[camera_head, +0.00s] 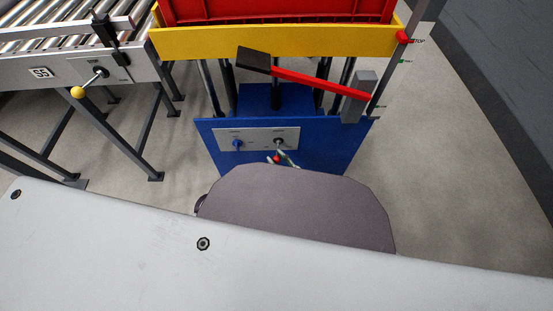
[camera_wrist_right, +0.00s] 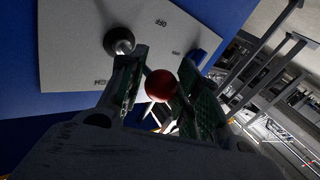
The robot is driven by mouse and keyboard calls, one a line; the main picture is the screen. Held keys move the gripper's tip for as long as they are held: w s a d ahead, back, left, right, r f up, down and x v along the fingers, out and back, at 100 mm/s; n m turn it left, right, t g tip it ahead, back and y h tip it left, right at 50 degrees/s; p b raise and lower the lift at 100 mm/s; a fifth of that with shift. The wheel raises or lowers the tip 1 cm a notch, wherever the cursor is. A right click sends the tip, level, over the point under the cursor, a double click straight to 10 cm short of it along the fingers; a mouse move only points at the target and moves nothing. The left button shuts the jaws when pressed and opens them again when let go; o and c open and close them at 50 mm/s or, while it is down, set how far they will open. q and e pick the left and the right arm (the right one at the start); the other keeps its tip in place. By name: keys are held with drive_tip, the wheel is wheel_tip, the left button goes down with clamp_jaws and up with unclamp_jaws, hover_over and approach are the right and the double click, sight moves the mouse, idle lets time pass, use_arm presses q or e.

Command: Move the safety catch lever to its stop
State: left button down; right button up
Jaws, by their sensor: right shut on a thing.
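A white panel (camera_head: 258,140) sits on the blue base of a lift. It carries a blue knob (camera_head: 237,144) at left and a dark round part (camera_head: 279,143) at right. A red ball knob (camera_wrist_right: 160,85) lies between the fingers of my right gripper (camera_wrist_right: 160,88), which is shut on it in front of the panel. The head view also shows this gripper (camera_head: 282,159), small, partly covered by my own body. The knob's stem is mostly hidden, and its label is not readable. My left gripper is out of view.
A red bar (camera_head: 320,83) with a dark pad (camera_head: 256,60) slants above the panel to a grey block (camera_head: 359,98). A yellow beam (camera_head: 280,42) is above. A roller conveyor (camera_head: 60,40) with a yellow-knobbed lever (camera_head: 78,92) stands left. Floor right is clear.

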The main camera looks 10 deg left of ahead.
drive_tip(key=shift+o, duration=0.2)
drive_tip(key=shift+a+r, duration=0.3)
drive_tip(key=shift+a, duration=0.4)
drive_tip(key=shift+a+r, duration=0.3)
drive_tip(key=shift+a, duration=0.35)
drive_tip(key=shift+o, duration=0.3)
drive_tip(key=shift+w+a, duration=0.15)
drive_tip(key=shift+a, duration=0.25)
drive_tip(key=o, duration=0.8)
drive_tip(key=shift+a, duration=0.1)
drive_tip(key=shift+o, duration=0.2)
drive_tip(key=shift+w, duration=0.2)
drive_tip(key=shift+r, duration=0.15)
wheel_tip(320, 180, up, 8)
drive_tip(key=d, duration=0.1)
drive_tip(key=shift+s+r, duration=0.25)
drive_tip(key=shift+s, duration=0.15)
